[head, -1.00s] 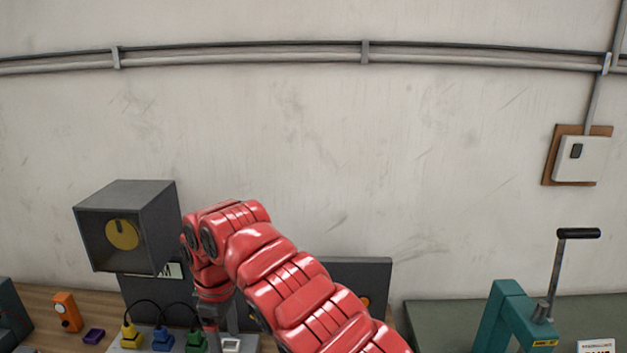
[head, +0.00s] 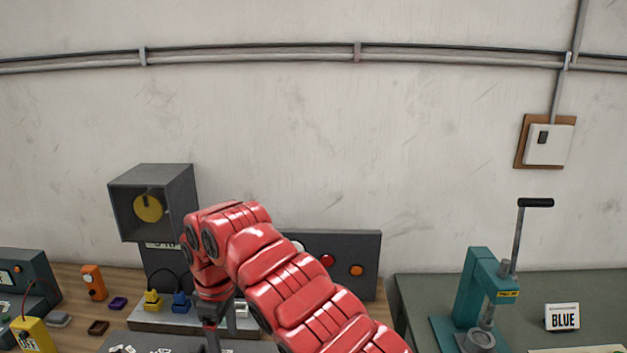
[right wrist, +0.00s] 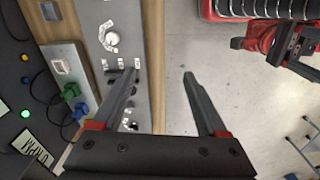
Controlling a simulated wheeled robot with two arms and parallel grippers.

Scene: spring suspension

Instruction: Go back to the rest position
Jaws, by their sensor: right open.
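My right arm is red and reaches across the middle of the head view, bent down over the wooden bench (head: 70,280). Its gripper (head: 212,338) shows only partly at the bottom of that view. In the right wrist view the right gripper (right wrist: 160,75) has its two dark fingers spread apart with nothing between them. It hangs over the bench edge, with a grey panel (right wrist: 105,12) under its left finger and bare floor under the right one.
A grey box with a yellow knob (head: 148,208) stands behind the arm. Yellow (head: 152,301) and blue (head: 181,303) plugs sit on a grey strip.

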